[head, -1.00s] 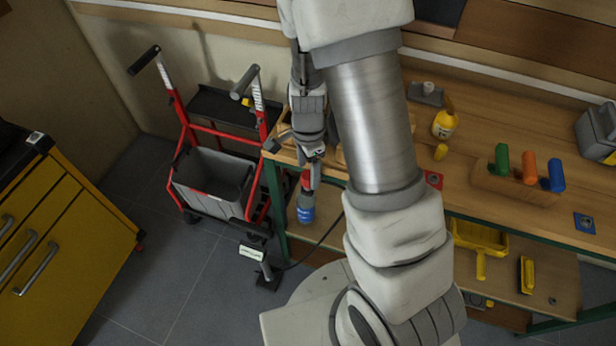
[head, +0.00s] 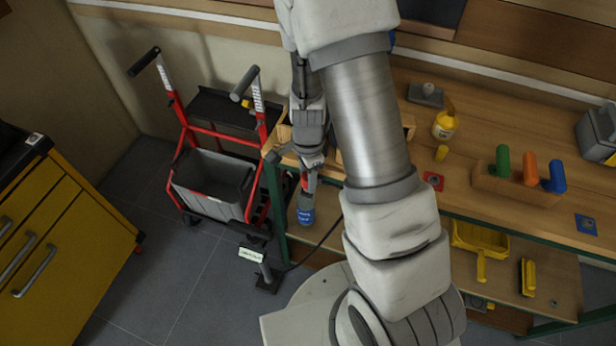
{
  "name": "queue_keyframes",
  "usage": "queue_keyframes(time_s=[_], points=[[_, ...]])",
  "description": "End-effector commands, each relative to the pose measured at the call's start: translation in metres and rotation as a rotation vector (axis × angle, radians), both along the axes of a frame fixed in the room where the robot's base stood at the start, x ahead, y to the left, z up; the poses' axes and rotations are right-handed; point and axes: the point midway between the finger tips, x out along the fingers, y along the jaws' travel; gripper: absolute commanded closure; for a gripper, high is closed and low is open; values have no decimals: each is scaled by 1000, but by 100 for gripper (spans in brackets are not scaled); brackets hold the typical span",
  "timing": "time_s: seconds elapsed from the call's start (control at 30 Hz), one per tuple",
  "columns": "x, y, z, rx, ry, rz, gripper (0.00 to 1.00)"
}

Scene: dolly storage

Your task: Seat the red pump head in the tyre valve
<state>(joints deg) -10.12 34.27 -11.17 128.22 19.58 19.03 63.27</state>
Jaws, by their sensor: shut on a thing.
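My gripper (head: 309,180) is small in the head view, pointing down in front of the bench's left end. It is shut on a red piece, which I take to be the red pump head (head: 304,181); only a sliver of it shows between the fingers. A floor pump (head: 267,274) with a pale label plate stands on the floor below. Its black hose (head: 325,236) runs up to the right and goes behind my arm. The red hand truck (head: 187,131) stands left of my gripper. I cannot make out the tyre valve.
A grey crate (head: 212,190) sits on the hand truck. A blue can (head: 306,214) stands on the lower shelf, just below my gripper. The bench's green leg (head: 276,205) is close on the left. A yellow drawer cabinet (head: 65,225) is far left, with clear floor between.

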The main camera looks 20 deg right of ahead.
Motion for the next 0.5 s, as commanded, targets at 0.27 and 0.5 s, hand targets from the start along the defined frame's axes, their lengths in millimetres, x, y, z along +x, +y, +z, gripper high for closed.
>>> queue_keyframes(time_s=[0.27, 0.5], points=[[0, 0, 0, 0, 0, 0, 87], [0, -1, 0, 0, 0, 0, 100]])
